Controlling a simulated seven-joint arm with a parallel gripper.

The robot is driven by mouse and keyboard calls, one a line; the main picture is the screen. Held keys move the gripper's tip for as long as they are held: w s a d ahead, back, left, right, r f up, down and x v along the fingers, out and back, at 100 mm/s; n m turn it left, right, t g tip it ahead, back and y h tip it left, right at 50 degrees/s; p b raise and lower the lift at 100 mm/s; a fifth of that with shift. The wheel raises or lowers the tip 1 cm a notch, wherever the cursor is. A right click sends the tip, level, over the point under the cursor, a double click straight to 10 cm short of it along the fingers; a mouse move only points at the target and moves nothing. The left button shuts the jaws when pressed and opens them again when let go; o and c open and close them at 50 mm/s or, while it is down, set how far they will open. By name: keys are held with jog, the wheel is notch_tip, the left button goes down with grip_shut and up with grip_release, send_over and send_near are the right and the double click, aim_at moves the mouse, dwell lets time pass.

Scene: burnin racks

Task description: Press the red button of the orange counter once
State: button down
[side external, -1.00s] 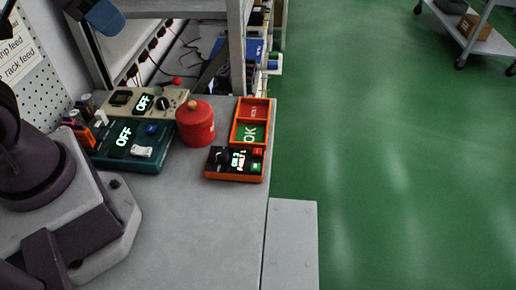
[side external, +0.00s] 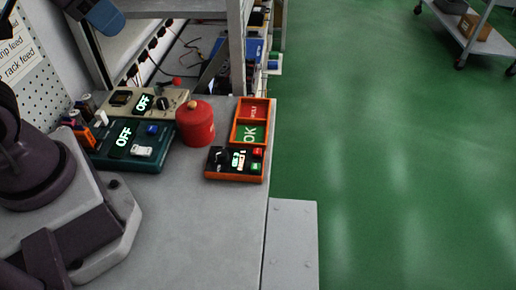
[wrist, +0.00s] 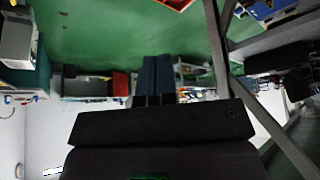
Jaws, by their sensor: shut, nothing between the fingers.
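The orange counter (side external: 235,178) lies near the table's right edge in the side external view. Its black top has a dark knob, a small lit display, a red button (side external: 257,152) and a green button below the red one. The display is too small to read surely. My gripper (wrist: 155,60) shows in the wrist view with its two dark blue fingers side by side, shut and empty. A blue part at the top left of the side external view looks like its end, high up and well away from the counter. The wrist view does not clearly show the counter.
Behind the counter is an orange tray (side external: 234,134) with red and green "OK" compartments. A red canister (side external: 196,124) stands left of it. A teal box (side external: 151,163) and a beige box (side external: 176,98), both showing OFF, stand farther left. The table's front is clear.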

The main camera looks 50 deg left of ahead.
jog(key=m+t+h, duration=0.1)
jog(key=m+t, duration=0.2)
jog(key=m, duration=0.8)
send_over(257, 153)
notch_tip(257, 153, down, 20)
jog(key=shift+w+f, duration=0.1)
jog(key=shift+f, duration=0.15)
jog(key=shift+f, duration=4.3)
jog(key=shift+f, duration=0.1)
